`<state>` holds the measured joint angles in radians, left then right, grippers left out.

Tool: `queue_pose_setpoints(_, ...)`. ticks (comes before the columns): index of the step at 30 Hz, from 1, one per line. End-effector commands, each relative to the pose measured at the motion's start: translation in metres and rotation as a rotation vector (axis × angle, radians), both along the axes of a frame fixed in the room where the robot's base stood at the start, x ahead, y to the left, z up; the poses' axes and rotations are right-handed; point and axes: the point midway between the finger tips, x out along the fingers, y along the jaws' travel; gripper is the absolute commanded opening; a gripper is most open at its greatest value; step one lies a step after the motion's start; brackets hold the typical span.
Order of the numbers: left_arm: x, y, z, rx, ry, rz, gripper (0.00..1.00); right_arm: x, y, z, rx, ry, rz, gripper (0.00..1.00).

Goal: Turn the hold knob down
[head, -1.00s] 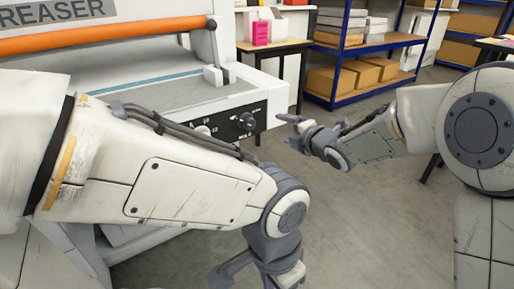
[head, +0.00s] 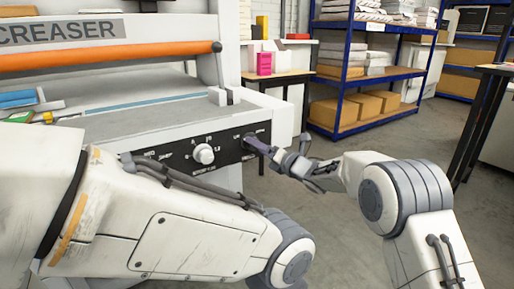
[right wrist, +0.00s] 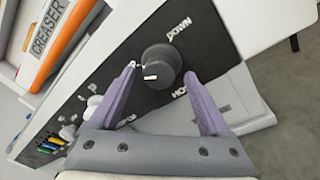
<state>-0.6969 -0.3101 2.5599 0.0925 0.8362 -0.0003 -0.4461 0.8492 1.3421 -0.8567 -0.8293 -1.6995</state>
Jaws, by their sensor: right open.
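The hold knob (right wrist: 160,66) is a dark round knob with a white mark on its lower left side. It sits on the creaser's black panel (right wrist: 115,88), with "DOWN" lettered above right of it and "HO…" below right, partly covered. My right gripper (right wrist: 160,72) is open, its purple fingers on either side of the knob's near part. I see a gap at the left finger; I cannot tell whether the right finger touches. In the head view the right gripper (head: 258,143) is at the panel's right end and largely hides the knob. My left gripper is out of view.
A white knob (head: 204,154) sits on the panel (head: 172,158) left of the hold knob. The creaser's orange roller (head: 110,56) is above. A blue shelf rack (head: 345,75) with boxes and a side table (head: 280,77) stand behind. Open floor lies to the right.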

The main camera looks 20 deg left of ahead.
Motion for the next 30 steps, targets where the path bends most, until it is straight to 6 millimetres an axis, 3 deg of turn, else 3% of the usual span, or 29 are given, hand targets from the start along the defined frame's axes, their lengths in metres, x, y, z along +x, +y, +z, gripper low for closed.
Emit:
queue_pose_setpoints(14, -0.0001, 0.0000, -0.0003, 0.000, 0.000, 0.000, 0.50, 0.0062, 0.0113, 0.0000, 0.001, 0.001, 0.000, 0.80)
queue_pose_setpoints(19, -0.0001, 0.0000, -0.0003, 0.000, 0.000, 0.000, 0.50, 0.0062, 0.0111, 0.0001, 0.001, 0.001, 0.000, 0.19)
queue_pose_setpoints(21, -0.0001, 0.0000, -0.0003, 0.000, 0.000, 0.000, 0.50, 0.0061, 0.0110, 0.0001, 0.001, 0.001, 0.000, 0.00)
queue_pose_setpoints(30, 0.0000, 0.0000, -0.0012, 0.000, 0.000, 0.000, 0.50, 0.0061, 0.0108, -0.0001, 0.022, 0.029, 0.000, 0.00)
